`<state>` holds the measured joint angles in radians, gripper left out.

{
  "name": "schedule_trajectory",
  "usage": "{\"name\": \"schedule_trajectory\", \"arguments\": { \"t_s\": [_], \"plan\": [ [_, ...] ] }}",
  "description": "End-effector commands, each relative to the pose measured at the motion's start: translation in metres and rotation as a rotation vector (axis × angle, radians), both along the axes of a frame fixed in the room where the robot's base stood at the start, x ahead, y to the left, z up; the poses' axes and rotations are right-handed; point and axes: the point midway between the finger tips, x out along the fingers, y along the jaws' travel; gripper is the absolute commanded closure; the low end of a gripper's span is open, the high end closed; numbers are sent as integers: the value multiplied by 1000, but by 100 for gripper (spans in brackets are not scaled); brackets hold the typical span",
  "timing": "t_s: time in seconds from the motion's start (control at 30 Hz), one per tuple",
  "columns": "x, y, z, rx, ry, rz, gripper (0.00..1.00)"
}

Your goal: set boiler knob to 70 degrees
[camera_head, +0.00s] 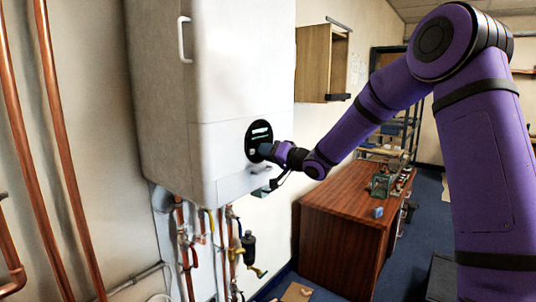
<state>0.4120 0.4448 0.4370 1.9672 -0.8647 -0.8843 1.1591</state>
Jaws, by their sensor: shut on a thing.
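The white boiler (232,80) hangs on the wall at the left of centre. On its front is a round black dial panel (259,131) with white markings, too small to read. My gripper (266,150) is at the lower part of this panel, at the end of my purple arm. It is shut on the boiler knob, which my gripper hides. The knob's setting cannot be read from this view.
Copper pipes (55,110) run down the wall at the left. Valves and pipes (235,250) hang below the boiler. A wooden desk (345,205) stands behind at the right, with small items on it. An open wall cabinet (316,63) is above it.

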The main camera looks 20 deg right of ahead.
Motion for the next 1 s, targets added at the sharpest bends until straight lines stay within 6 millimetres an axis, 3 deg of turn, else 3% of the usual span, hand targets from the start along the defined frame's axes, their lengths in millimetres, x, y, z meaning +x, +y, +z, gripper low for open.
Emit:
{"name": "schedule_trajectory", "arguments": {
  "t_s": [0.17, 0.2, 0.3, 0.67, 1.0],
  "plan": [
    [0, -1, -2, -1, 3, -1, 89],
    [0, -1, -2, -2, 3, -1, 59],
    [0, -1, -1, -2, 3, -1, 40],
    [-4, -3, 0, -2, 1, -1, 40],
    [-49, -37, -1, -4, 1, -4, 40]
  ]
}}
